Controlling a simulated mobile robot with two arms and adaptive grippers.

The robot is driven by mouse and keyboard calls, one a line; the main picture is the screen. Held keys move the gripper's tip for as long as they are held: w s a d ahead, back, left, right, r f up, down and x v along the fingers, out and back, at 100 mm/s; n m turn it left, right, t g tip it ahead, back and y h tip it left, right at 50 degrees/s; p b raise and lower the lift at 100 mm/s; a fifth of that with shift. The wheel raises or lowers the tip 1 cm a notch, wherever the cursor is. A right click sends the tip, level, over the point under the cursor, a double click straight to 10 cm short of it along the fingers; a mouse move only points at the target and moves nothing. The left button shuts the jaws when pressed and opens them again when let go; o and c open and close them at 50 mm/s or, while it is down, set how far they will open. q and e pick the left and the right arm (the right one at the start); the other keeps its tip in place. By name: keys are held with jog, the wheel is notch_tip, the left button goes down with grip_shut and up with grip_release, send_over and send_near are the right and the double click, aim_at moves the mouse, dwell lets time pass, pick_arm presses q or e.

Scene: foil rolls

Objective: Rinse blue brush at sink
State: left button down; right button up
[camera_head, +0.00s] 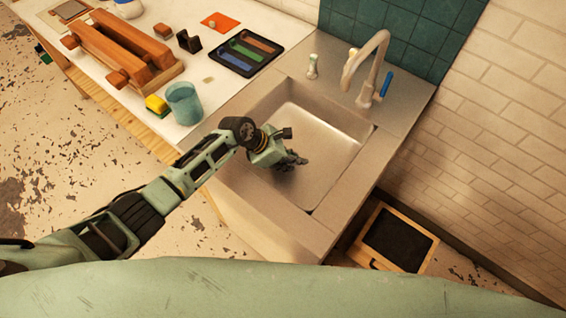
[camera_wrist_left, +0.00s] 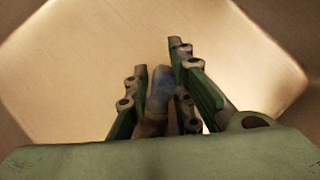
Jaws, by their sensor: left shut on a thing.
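My left gripper (camera_head: 293,161) is over the left part of the steel sink (camera_head: 325,140), pointing down into the basin. In the left wrist view the same gripper (camera_wrist_left: 158,58) is shut on a slim thing with a dull blue end and a brownish lower part, which looks like the blue brush (camera_wrist_left: 159,88). The basin fills the view behind it. In the head view the brush is hidden by the gripper. The curved faucet (camera_head: 375,55) stands behind the basin, with a blue part (camera_head: 387,82) on its right. My right gripper is not in view.
On the white worktop left of the sink are a teal cup (camera_head: 184,103), a yellow sponge (camera_head: 156,104), a black tray (camera_head: 272,63) with blue, green and brown strips, and a wooden press (camera_head: 125,50). A small dispenser (camera_head: 312,67) stands behind the basin. A wooden box (camera_head: 430,243) is right of the sink.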

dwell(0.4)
pick_arm(q)
notch_tip(320, 180, up, 10)
jog(key=p, duration=0.8)
jog(key=shift+r, duration=0.15)
notch_tip(320, 180, up, 8)
jog(key=p, duration=0.1)
dwell(0.7)
dwell(1.5)
dwell(0.4)
jog(key=shift+r, duration=1.9)
